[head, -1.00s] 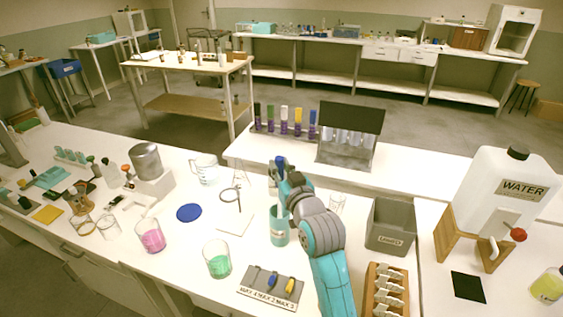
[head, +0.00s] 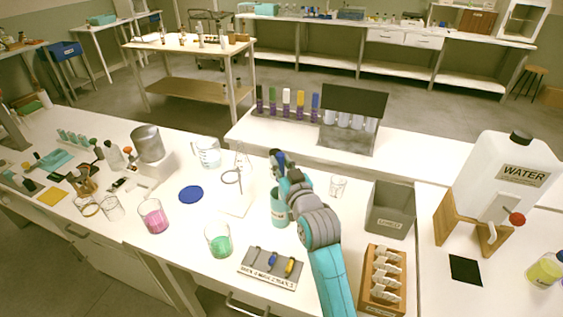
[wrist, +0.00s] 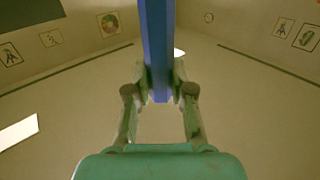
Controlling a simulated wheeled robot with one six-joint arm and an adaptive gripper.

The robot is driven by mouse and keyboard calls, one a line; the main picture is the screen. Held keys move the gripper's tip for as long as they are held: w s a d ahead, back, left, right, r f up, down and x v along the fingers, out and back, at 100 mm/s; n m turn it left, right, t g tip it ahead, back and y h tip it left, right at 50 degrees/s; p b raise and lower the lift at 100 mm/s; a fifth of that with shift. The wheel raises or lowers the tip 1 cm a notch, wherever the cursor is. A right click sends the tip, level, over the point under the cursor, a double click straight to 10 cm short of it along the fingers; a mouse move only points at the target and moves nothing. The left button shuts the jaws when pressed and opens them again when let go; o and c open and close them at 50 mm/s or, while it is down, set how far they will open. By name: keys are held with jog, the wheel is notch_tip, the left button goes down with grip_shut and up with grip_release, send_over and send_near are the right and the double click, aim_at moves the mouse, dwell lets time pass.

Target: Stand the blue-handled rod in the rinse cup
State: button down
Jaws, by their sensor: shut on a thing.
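My gripper (head: 277,158) is shut on the blue handle of the rod. The blue handle (wrist: 157,50) stands upright between the two fingers in the wrist view. In the head view only a small blue part of the handle (head: 281,157) shows at my gripper. The rinse cup, a teal-tinted cup (head: 279,211), stands on the bench just below my gripper and is partly covered by my arm. The rod's lower end is hidden, so I cannot tell whether it is inside the cup.
A labelled grey holder (head: 262,278) with a blue and a yellow handle lies in front. A green-liquid beaker (head: 218,241) stands to the left, and a small clear glass (head: 338,187) to the right. A grey bin (head: 391,208) and a wooden rack (head: 381,290) stand further right.

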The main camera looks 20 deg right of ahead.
jog(key=c, duration=0.9)
grip_release()
jog(key=shift+c, duration=0.2)
jog(key=shift+s, duration=0.1)
jog(key=s, duration=1.1)
jog(key=shift+s+d, duration=0.35)
jog(key=shift+s, duration=0.05)
jog(key=s+f+g, duration=0.1)
jog(key=s+f, duration=0.5)
jog(key=s, duration=0.4)
jog(key=s+f+h, duration=0.1)
jog(key=s+f, duration=0.4)
jog(key=s, duration=0.5)
jog(key=s+f+g, duration=0.1)
jog(key=s+f, duration=0.5)
jog(key=s, duration=0.5)
jog(key=s+r+g, duration=0.1)
jog(key=s+r, duration=0.1)
jog(key=s, duration=1)
jog(key=shift+d+m, duration=0.15)
jog(key=shift+m, duration=0.15)
